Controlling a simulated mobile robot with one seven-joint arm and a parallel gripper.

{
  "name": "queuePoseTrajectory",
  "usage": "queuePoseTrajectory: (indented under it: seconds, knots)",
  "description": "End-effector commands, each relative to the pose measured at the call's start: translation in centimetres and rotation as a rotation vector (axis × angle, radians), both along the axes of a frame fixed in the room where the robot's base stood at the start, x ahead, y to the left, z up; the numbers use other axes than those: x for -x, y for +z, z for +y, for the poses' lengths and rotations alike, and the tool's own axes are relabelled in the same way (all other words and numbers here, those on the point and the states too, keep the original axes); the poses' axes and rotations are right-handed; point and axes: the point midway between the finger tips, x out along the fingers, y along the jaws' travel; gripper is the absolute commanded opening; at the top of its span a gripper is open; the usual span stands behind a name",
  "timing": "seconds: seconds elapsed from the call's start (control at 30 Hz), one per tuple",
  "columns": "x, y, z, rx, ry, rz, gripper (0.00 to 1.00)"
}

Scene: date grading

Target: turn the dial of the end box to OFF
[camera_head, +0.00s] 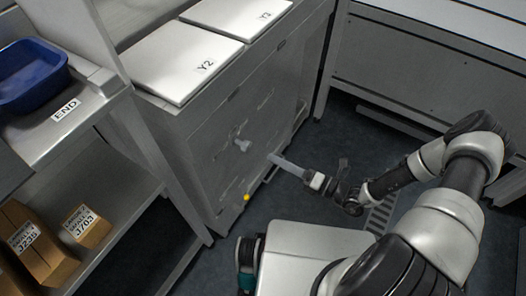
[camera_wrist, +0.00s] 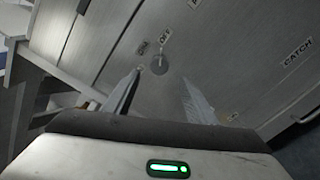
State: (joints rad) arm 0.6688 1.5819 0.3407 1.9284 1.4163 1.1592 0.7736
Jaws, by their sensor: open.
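The dial (camera_wrist: 159,67) is a small round grey knob on a metal panel in the wrist view. A label reading OFF (camera_wrist: 164,36) is above it, and another small label (camera_wrist: 142,47) is at its upper left, hard to read. Which way the dial points is unclear. My gripper (camera_wrist: 161,77) is open and empty, with one finger on each side of the dial in the picture; touch cannot be told. In the head view, my gripper (camera_head: 273,158) is low before the grey box front (camera_head: 210,165), right of a pale knob (camera_head: 242,145).
White lids marked Y2 (camera_head: 178,72) and Y3 (camera_head: 235,14) top the cabinet. A shelf marked END (camera_head: 66,110) holds a blue bin (camera_head: 30,78); cartons (camera_head: 38,245) sit below. A yellow spot (camera_head: 246,197) is low on the box. A CATCH label (camera_wrist: 296,53) is right of the dial.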

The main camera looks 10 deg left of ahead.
Motion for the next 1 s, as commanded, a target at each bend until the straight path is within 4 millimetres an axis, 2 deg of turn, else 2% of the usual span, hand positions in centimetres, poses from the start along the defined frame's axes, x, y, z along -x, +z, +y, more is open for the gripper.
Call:
queuePoseTrajectory:
  seconds: [0.03,0.2,0.4,1.0]
  knots:
    - [0.4,0.1,-1.2,0.002,-0.003,0.001,0.51]
    - [1.8,0.0,-4.4,0.0,-0.003,0.001,0.51]
    - [2.7,0.0,-6.4,0.0,0.0,0.001,0.51]
    - [2.9,0.0,-6.8,-0.001,0.0,0.001,0.51]
